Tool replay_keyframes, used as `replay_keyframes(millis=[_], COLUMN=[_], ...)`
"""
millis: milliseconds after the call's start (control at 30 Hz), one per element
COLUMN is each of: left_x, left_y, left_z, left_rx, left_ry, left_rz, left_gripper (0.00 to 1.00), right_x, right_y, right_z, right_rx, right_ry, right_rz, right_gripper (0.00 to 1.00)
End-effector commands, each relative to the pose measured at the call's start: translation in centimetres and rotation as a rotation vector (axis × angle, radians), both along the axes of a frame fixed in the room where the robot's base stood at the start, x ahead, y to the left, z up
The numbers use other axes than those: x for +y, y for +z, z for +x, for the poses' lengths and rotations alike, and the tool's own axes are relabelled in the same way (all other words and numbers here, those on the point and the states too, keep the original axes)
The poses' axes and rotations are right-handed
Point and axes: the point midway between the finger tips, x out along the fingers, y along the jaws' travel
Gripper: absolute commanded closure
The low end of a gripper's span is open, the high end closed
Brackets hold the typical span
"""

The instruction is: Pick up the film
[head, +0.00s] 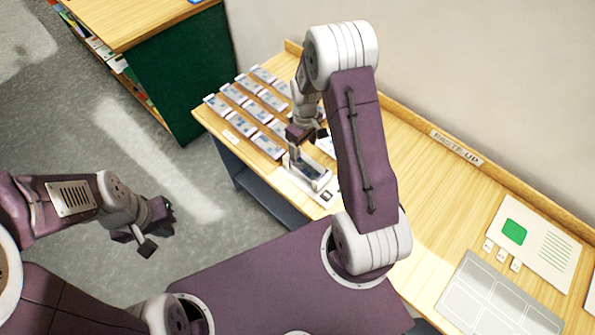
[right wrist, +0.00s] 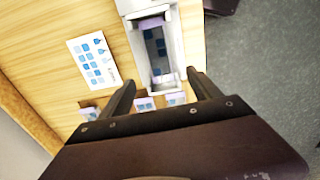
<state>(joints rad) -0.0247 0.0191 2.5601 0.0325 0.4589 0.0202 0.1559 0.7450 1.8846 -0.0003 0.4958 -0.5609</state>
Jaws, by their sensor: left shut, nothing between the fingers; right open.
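The film looks like a dark strip with blue squares (right wrist: 158,48), lying in a white holder (right wrist: 128,8) in the right wrist view. Pale lilac pieces show at both ends of the strip. In the head view the holder (head: 327,183) stands near the table's front edge, with the strip (head: 308,166) inside. My right gripper (right wrist: 163,92) is open and empty. Its fingers are spread at either side of the holder's near end, apart from the strip. My left gripper (head: 158,230) is shut and empty over the floor.
Several rows of small cards (head: 240,93) lie at the table's far left end. A printed sheet (right wrist: 92,60) lies beside the holder. A grey panelled board (head: 490,300) and a white sheet with a green patch (head: 535,243) lie at the right. A green cabinet (head: 180,75) stands behind.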

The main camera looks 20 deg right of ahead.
Motion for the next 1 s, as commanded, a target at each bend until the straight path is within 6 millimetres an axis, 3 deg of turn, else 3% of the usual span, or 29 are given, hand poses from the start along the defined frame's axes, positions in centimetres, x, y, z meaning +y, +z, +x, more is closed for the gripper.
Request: replay_keyframes(millis=[200,400,633,833,1000], left_x=[0.0,0.0,0.0,0.0,0.0], left_y=[0.2,1.0,1.4,2.5,2.5], left_z=[0.0,0.0,0.0,0.0,0.0], left_rx=[-0.001,0.0,0.0,0.0,0.0], left_ry=[0.0,0.0,0.0,0.0,0.0], left_rz=[0.0,0.0,0.0,0.0,0.0], left_gripper=[1.0,1.0,1.0,1.0,1.0], right_x=[-0.4,-0.3,-0.3,-0.2,-0.3], right_y=[-0.8,-3.7,-4.9,-8.4,-9.6], right_z=[-0.6,-0.6,-0.5,-0.4,-0.3], right_rx=[0.019,0.02,0.019,0.02,0.016], right_ry=[-0.013,-0.013,-0.013,-0.013,-0.013], right_rz=[0.003,0.004,0.003,0.004,0.002], right_gripper=[0.27,0.27,0.27,0.27,0.27])
